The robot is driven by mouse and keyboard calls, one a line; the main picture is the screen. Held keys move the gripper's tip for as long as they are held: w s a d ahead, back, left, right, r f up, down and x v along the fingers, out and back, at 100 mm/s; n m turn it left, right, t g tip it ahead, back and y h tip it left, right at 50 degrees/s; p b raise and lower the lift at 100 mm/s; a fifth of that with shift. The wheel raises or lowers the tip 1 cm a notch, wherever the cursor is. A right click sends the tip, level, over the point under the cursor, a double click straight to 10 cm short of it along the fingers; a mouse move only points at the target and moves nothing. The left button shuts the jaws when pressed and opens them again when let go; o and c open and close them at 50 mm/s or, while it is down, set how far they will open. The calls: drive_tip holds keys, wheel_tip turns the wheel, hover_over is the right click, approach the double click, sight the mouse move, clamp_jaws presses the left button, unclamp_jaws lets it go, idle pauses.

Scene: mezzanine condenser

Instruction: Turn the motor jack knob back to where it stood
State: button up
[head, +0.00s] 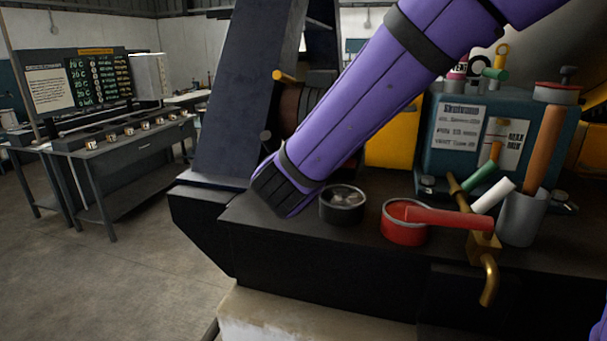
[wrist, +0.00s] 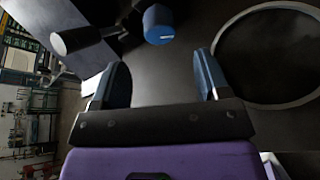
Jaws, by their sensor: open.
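No part in view is clearly marked as the motor jack knob, so I cannot tell which it is. In the wrist view my gripper (wrist: 158,78) is open, with nothing between its two fingers. A blue cylinder (wrist: 158,24) with small lettering lies beyond the fingertips, apart from them. A dark grip with a pale rounded end (wrist: 62,43) is to its left. In the head view my purple arm slants down over the dark machine base (head: 300,255), and its fingers are hidden.
A black tin (head: 342,208) and a red pan (head: 403,235) stand right of my arm. A brass crank (head: 489,280), a grey cup (head: 522,218) and a teal housing (head: 460,160) are farther right. A workbench (head: 120,155) stands left, past open floor.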

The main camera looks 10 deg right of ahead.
drive_tip(key=shift+v, duration=1.1)
drive_tip(key=w+d+r+m+g+h, duration=0.25)
drive_tip(key=w+m+g, duration=0.2)
drive_tip(key=m, duration=0.75)
drive_tip(key=w+d+r+m+g+h, duration=0.1)
drive_tip(key=w+d+m+g, duration=0.4)
drive_tip(key=m, duration=0.7)
drive_tip(key=a+r+m+g+y, duration=0.1)
drive_tip(key=a+m, duration=0.1)
drive_tip(key=w+a+r+m+g+y, duration=0.1)
drive_tip(key=a+m+g+y, duration=0.1)
drive_tip(key=m, duration=0.1)
drive_tip(key=w+a+r+m+g+y, duration=0.1)
drive_tip(key=a+m+y, duration=0.1)
drive_tip(key=m, duration=0.1)
drive_tip(key=shift+w+a+r+g, duration=0.15)
drive_tip(key=shift+w+a+g, duration=0.1)
drive_tip(key=shift+g, duration=0.1)
drive_tip(key=f, duration=0.3)
drive_tip(key=d+f, duration=0.1)
drive_tip(key=f, duration=0.6)
drive_tip(key=shift+s+d, duration=0.3)
